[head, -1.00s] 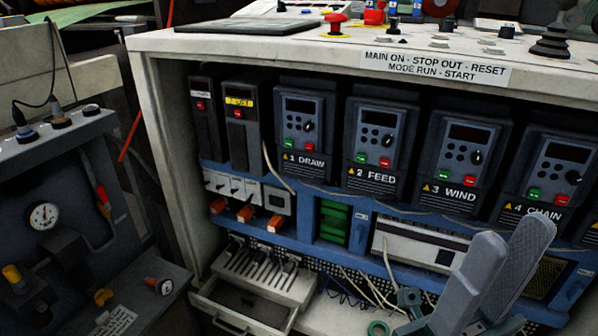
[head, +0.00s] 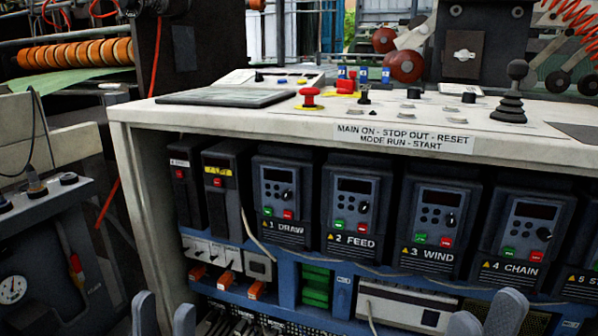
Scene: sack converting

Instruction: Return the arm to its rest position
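My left gripper (head: 164,316) shows at the bottom edge, left of centre. Its two grey fingertips stand apart with nothing seen between them. My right gripper (head: 487,318) shows at the bottom edge, right of centre, in front of the cabinet's lower part. Its two fingertips are also apart, with nothing seen between them. The rest of both grippers and both arms is below the picture, so the arms' posture is hidden.
A white control cabinet (head: 122,160) fills the middle, with a row of drives inside, among them the 2 FEED drive (head: 352,215). On its top are a red stop button (head: 309,98) and a black joystick (head: 512,95). A grey panel with a gauge (head: 12,289) stands at left.

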